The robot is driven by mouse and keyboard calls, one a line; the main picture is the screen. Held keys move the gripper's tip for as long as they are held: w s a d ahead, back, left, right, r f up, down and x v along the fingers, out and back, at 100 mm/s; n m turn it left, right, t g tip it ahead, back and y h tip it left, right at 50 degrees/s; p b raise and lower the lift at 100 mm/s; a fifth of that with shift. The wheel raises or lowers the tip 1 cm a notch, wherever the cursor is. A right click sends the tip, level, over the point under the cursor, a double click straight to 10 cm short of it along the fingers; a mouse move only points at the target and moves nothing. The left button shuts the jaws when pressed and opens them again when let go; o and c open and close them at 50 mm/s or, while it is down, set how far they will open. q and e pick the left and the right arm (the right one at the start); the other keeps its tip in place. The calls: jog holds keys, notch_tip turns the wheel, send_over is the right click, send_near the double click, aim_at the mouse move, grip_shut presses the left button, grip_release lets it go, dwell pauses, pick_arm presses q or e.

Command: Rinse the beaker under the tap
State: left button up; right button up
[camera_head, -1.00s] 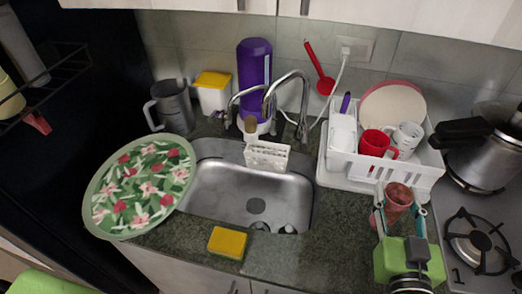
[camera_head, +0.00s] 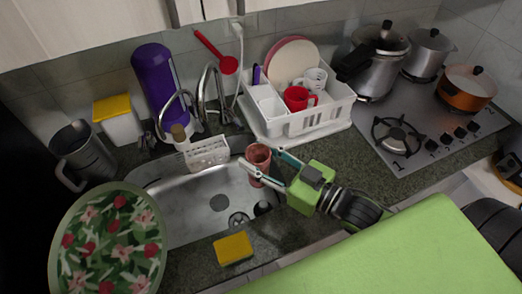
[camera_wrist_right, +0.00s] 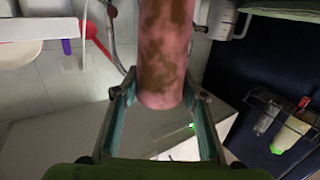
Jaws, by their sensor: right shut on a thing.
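The beaker (camera_head: 258,158) is a reddish-pink cup with brownish stains. My right gripper (camera_head: 264,166) is shut on it and holds it over the right side of the sink (camera_head: 190,208). In the right wrist view the beaker (camera_wrist_right: 165,55) is between the two fingers (camera_wrist_right: 160,98). The curved metal tap (camera_head: 208,85) stands behind the sink, to the left of the beaker and apart from it. No water is seen running. What is inside the beaker cannot be made out. My left gripper is not in view.
A white dish rack (camera_head: 290,120) with red and white mugs stands right behind the beaker. A white caddy (camera_head: 207,153) hangs at the sink's back edge. A yellow sponge (camera_head: 233,248) lies in front. A floral plate (camera_head: 108,245) overlaps the sink's left. The stove (camera_head: 430,120) is at right.

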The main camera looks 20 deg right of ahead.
jog(key=shift+s+d+y, duration=0.1)
jog(key=shift+y, duration=0.2)
jog(key=shift+n, duration=0.3)
jog(key=shift+w+a+f+b, duration=0.15)
jog(key=shift+w+a+b, duration=0.15)
jog(key=shift+w, duration=0.1)
jog(key=b+x, duration=0.1)
jog(key=x, duration=0.1)
jog(key=b+x, duration=0.1)
jog(key=x, duration=0.1)
jog(key=shift+f, duration=0.4)
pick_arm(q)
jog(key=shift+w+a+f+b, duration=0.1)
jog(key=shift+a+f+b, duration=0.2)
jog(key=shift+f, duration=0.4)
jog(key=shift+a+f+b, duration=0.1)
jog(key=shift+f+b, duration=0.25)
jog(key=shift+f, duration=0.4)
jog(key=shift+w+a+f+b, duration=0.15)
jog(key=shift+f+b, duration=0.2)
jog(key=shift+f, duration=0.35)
pick_arm(e)
jog(key=f+x, duration=0.1)
jog(key=x, duration=0.8)
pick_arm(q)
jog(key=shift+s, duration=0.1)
pick_arm(e)
jog(key=shift+s+a+f, duration=0.1)
